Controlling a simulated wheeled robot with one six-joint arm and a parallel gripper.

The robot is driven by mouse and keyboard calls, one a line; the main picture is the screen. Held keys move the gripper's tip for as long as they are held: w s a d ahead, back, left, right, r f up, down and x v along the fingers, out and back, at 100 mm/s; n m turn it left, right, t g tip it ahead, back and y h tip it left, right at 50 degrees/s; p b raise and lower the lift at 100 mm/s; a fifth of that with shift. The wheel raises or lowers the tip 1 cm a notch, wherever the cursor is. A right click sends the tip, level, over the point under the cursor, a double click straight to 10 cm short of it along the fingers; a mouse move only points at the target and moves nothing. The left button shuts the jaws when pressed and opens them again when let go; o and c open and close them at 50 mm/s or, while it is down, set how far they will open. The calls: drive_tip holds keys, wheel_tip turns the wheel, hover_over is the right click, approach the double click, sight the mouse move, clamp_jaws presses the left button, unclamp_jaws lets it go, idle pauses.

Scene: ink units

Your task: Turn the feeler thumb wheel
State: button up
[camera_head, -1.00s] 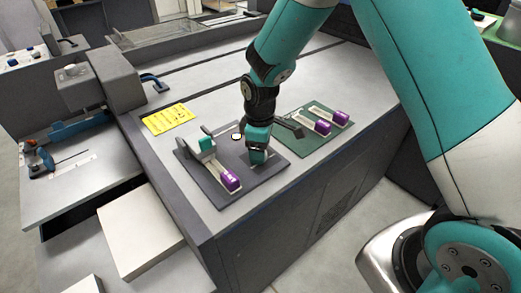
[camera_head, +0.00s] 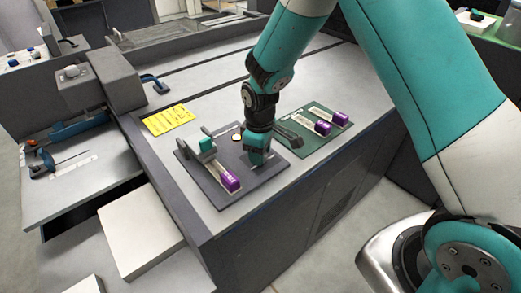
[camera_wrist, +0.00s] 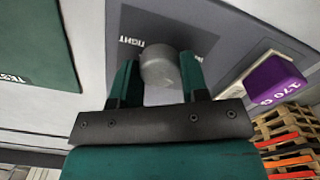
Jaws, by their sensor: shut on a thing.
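In the wrist view, the feeler thumb wheel (camera_wrist: 159,68) is a short grey knob standing on a dark grey plate (camera_wrist: 199,43). The two teal fingers of my gripper (camera_wrist: 158,78) stand on either side of it, shut on it. Printed lettering that seems to read "TIGHT" is beside the wheel. In the head view, my gripper (camera_head: 256,160) points down at the right part of the dark plate (camera_head: 240,197), and it hides the wheel there.
A purple-ended strip (camera_head: 228,180) and a teal block (camera_head: 206,145) are on the plate, left of my gripper. A green mat (camera_head: 300,147) with two purple-ended strips lies to the right. A yellow note (camera_head: 168,119) lies behind left, on the pale bench top (camera_head: 215,92).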

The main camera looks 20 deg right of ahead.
drive_tip(key=shift+m, duration=1.1)
drive_tip(key=o, duration=0.9)
wheel_tip(320, 180, up, 18)
drive_tip(key=shift+f, duration=0.25)
